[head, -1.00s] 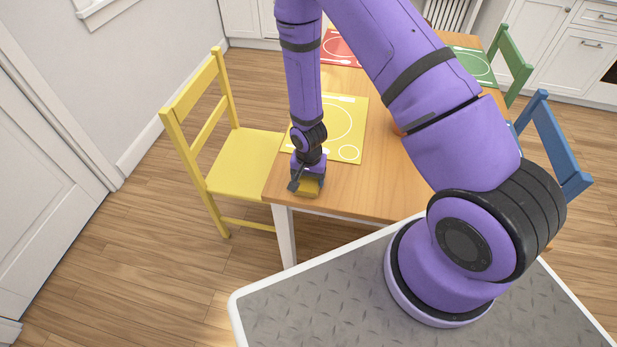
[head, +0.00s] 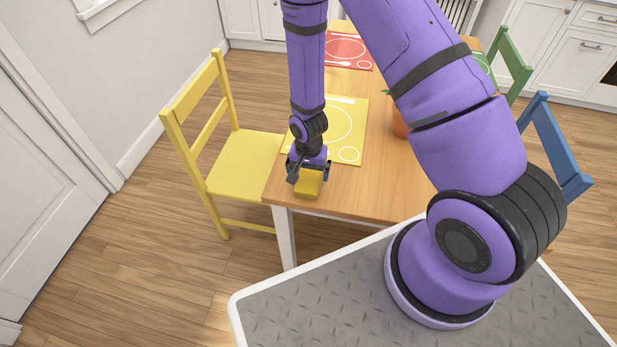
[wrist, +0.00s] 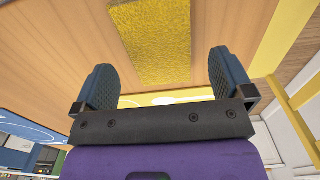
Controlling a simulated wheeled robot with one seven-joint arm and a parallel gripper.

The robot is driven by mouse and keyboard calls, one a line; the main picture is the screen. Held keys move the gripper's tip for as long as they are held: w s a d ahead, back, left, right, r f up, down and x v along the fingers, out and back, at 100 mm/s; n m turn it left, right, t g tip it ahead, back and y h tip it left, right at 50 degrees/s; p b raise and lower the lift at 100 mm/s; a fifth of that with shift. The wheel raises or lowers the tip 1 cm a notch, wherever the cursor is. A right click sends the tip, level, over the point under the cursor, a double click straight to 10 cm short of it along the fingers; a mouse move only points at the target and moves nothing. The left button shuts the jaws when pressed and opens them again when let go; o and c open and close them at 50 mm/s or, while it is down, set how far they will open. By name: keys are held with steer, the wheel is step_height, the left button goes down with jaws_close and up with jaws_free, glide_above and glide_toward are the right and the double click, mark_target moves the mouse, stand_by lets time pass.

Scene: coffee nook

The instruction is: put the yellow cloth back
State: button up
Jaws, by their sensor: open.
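The yellow cloth (head: 308,184) is a small folded block lying on the wooden table near its front left corner. It also shows in the wrist view (wrist: 157,40), between and beyond the fingers. My gripper (head: 309,172) is open, just behind and above the cloth. In the wrist view, my gripper (wrist: 160,78) has its two dark fingers wide apart, with nothing held between them. A yellow placemat (head: 343,125) with a white plate outline lies on the table behind the gripper. My arm hides part of it.
The wooden table (head: 395,185) has bare room to the right of the cloth. A terracotta pot (head: 400,128) stands partly behind my arm. A yellow chair (head: 240,165) is at the left and a blue chair (head: 555,145) at the right. A red placemat (head: 350,50) lies farther back.

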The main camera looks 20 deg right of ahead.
step_height(320, 180, up, 8)
step_height(320, 180, up, 16)
steer(key=f+n+t, duration=0.1)
steer(key=n+t, duration=0.1)
glide_above(308, 179)
steer(key=d, duration=0.2)
steer(key=s+d+r+n, duration=0.1)
steer(key=s+d+r, duration=0.15)
steer(key=r, duration=0.85)
steer(key=s+d+r+n+t, duration=0.2)
steer(key=s+r+n+t, duration=0.1)
steer(key=s+r, duration=1.3)
steer(key=s+n, duration=0.1)
steer(key=s, duration=0.1)
steer(key=shift+s+d, duration=0.25)
steer(key=shift+s, duration=0.1)
